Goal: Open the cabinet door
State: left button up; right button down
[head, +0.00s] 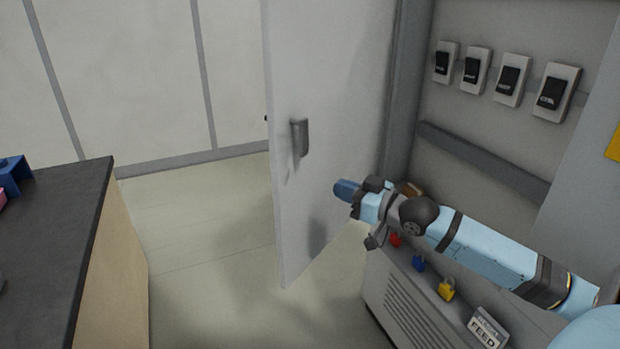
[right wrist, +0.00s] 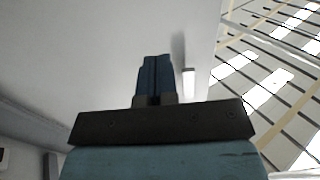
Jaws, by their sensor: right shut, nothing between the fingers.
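The cabinet door (head: 335,110) is a tall pale grey panel. It stands swung wide open in the head view, its hinge side at the cabinet's left edge. A grey handle (head: 300,137) is on the face turned toward me. My right gripper (head: 345,189) is shut and empty, in front of the door's inner part, to the right of and lower than the handle. In the right wrist view its blue fingers (right wrist: 155,78) are together, with the pale door surface (right wrist: 80,60) behind them. Whether the fingertips touch the door I cannot tell. My left gripper is not in view.
The open cabinet (head: 480,150) shows several black switches on its back wall. A dark-topped bench (head: 60,230) stands at left. The floor between bench and door is clear.

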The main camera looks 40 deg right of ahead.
aim_at(303, 175)
pick_arm(q)
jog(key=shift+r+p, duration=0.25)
jog(key=shift+p, duration=0.1)
pick_arm(e)
jog(key=x, duration=0.9)
jog(key=shift+f, duration=0.1)
